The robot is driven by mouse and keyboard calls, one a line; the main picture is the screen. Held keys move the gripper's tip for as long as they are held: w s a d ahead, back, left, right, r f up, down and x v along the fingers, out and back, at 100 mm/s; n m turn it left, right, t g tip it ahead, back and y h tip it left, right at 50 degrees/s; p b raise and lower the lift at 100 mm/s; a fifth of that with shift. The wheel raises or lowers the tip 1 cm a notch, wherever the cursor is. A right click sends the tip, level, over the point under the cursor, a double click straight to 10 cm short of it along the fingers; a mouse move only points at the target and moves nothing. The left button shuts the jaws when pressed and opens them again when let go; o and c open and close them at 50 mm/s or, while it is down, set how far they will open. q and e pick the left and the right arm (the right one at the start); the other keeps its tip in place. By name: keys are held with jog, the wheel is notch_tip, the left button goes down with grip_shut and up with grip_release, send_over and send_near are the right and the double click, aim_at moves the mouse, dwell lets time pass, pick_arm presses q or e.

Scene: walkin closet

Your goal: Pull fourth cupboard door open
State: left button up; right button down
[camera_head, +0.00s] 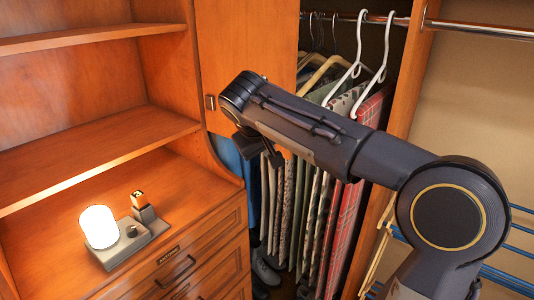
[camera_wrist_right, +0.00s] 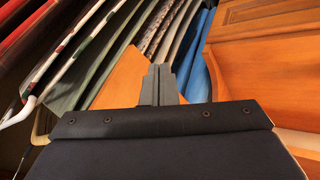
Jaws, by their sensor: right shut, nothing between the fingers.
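A plain orange wooden cupboard door (camera_head: 250,45) stands at the upper middle of the head view, with a small dark handle (camera_head: 210,102) near its left edge. Hanging clothes show right of and below it; I cannot tell how far it is swung. My right arm crosses in front of the door's lower part. My right gripper is mostly hidden behind its own wrist there. In the right wrist view its fingers (camera_wrist_right: 161,82) are together and empty, in front of an orange wooden panel (camera_wrist_right: 120,75); contact is unclear. My left gripper is not in view.
Clothes (camera_head: 340,215) hang from a metal rail (camera_head: 390,19) beside my right arm. A wooden shelf unit (camera_head: 100,135) with drawers (camera_head: 195,265) is at left, holding a lit lamp (camera_head: 99,227) on a grey base. Blue rods (camera_head: 510,280) are at lower right.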

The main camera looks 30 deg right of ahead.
jog(key=s+a+r, duration=0.1)
jog(key=s+r, duration=0.3)
jog(key=r, duration=0.2)
jog(key=shift+s+a+r+b, duration=0.3)
jog(key=shift+r, duration=0.05)
